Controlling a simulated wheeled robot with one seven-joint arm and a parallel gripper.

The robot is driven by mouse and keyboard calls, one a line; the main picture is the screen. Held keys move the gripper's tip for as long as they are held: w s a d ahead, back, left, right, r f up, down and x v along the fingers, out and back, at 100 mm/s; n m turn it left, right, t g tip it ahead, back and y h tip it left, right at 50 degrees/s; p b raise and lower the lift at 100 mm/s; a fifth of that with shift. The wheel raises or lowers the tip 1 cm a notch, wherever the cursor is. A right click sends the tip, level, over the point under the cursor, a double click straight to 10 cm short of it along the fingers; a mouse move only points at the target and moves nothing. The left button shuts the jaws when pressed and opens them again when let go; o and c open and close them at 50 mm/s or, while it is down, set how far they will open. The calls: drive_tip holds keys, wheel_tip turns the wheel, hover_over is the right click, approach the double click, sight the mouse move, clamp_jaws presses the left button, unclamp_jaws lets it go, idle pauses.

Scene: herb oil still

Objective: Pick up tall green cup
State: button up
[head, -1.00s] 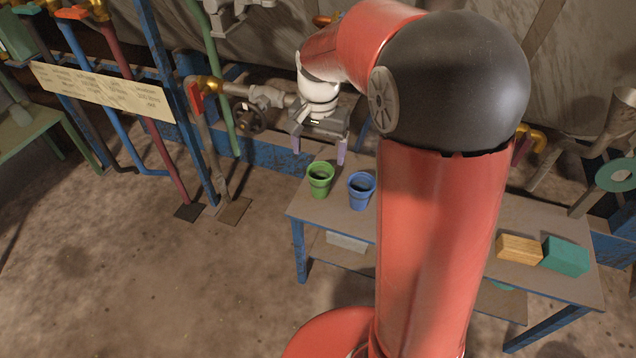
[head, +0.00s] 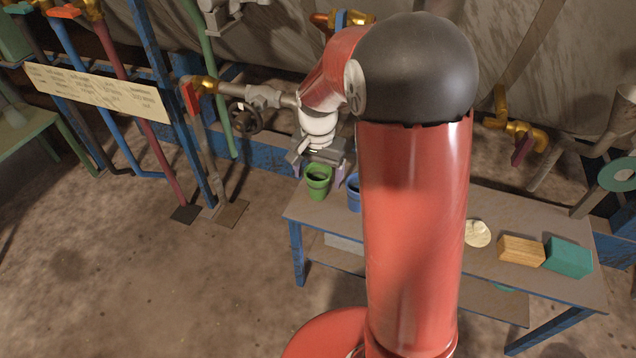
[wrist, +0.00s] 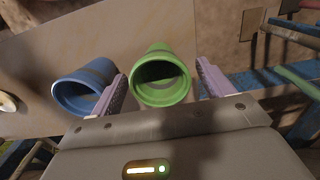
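The green cup (head: 318,186) stands upright on the left end of the table. In the wrist view the green cup (wrist: 163,80) lies between the two spread fingers, with gaps on both sides. My gripper (head: 319,172) is open at the cup, above or just behind its rim; the exact height is hard to tell. In the wrist view the fingers of my gripper (wrist: 165,85) are pale purple and empty. The blue cup (wrist: 84,92) stands beside the green one, close to one finger. In the head view the blue cup (head: 353,194) is partly hidden by my arm.
The table (head: 400,235) also holds a pale round object (head: 477,233), a wooden block (head: 521,250) and a teal block (head: 567,257) to the right. Pipes and a valve wheel (head: 245,118) stand behind the table. The table's front left is clear.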

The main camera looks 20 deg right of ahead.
drive_tip(key=c, duration=1)
drive_tip(key=shift+r, duration=0.2)
